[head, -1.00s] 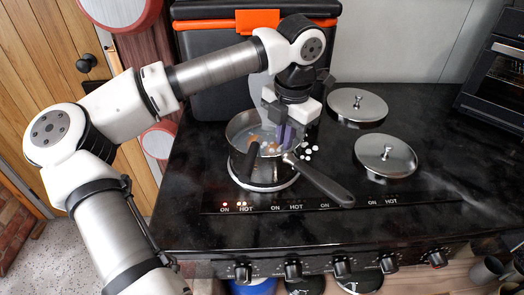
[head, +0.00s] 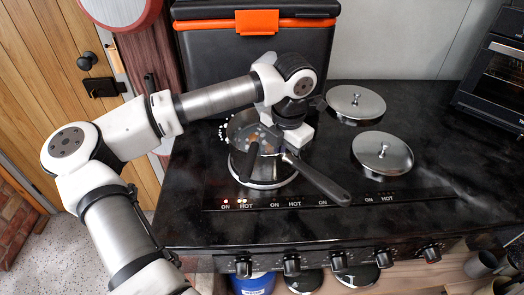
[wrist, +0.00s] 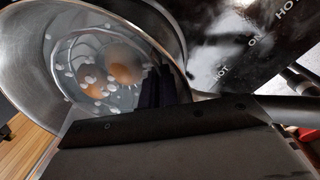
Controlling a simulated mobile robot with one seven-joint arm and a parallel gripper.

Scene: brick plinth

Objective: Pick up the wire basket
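A steel pan (head: 236,160) stands on the front left burner, its long dark handle pointing to the front right. In the wrist view, the pan (wrist: 170,28) holds brown eggs (wrist: 124,66) and small white bits in clear liquid. Thin pale curved lines (wrist: 62,62) around the eggs look like the wire basket, but I cannot make out its full shape. A short dark bar (head: 249,161) crosses the pan's near side. My gripper (wrist: 160,88) reaches down into the pan beside the eggs. Its dark fingers look close together; whether anything is between them is hidden.
Two steel lids (head: 356,103) (head: 382,154) lie on the black stovetop (head: 420,215) to the right. A black case with an orange latch (head: 257,22) stands behind the pan. An oven (head: 495,75) is at the far right. Knobs line the front edge.

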